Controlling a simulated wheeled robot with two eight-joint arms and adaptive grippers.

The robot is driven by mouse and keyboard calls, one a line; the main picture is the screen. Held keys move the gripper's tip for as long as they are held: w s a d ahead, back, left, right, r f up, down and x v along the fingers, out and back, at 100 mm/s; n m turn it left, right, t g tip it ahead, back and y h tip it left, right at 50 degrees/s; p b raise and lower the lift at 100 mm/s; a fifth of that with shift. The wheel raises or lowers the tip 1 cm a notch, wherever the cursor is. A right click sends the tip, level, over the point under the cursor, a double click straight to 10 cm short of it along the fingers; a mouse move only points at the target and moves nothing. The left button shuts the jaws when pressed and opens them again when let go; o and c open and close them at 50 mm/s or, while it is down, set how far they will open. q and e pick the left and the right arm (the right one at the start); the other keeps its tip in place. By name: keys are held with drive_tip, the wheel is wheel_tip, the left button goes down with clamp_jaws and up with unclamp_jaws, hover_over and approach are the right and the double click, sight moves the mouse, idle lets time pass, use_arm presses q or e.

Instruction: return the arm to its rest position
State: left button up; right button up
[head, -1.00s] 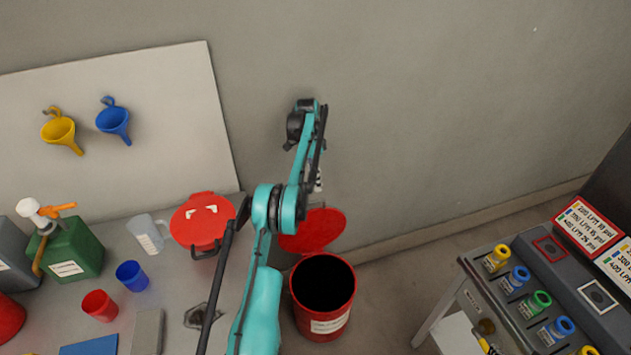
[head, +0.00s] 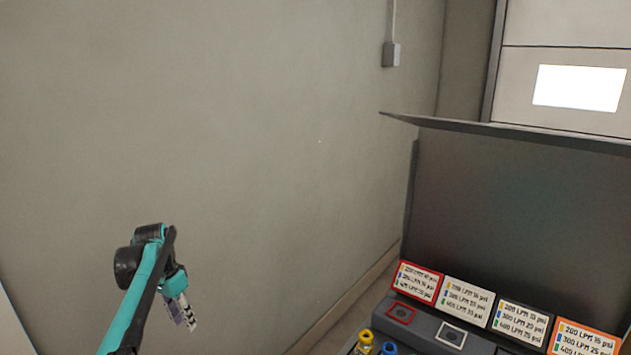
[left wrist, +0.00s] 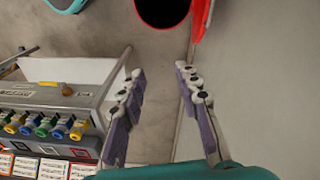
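My left arm comes in at the lower left of the head view, raised in front of the bare wall. Its left gripper (head: 183,312) hangs down at the arm's end and is partly hidden by the wrist. In the left wrist view the two fingers of the left gripper (left wrist: 160,95) are spread well apart, with nothing between them but floor. My right gripper does not show in the head view.
A bumper pump panel with colored, labelled signs (head: 465,302) stands at the lower right, with a dark upright board (head: 520,210) behind it. The left wrist view shows its colored valves (left wrist: 42,127) and a red bin's dark opening (left wrist: 162,8). The wall area is free.

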use_arm(q)
drive_tip(key=s+d+r+n+t, duration=0.25)
drive_tip(key=s+d+r, duration=0.25)
drive_tip(key=s+d, duration=0.6)
drive_tip(key=s+d+f+n+t, duration=0.1)
drive_tip(key=s+d+f+t, duration=0.1)
drive_tip(key=s, duration=0.6)
drive_tip(key=s+d+f+n+t, duration=0.1)
drive_tip(key=s+d+f+t, duration=0.1)
drive_tip(key=s+f, duration=0.4)
drive_tip(key=s+d, duration=0.1)
drive_tip(key=s, duration=0.1)
drive_tip(key=shift+s+d+y, duration=0.35)
drive_tip(key=shift+d+y, duration=0.05)
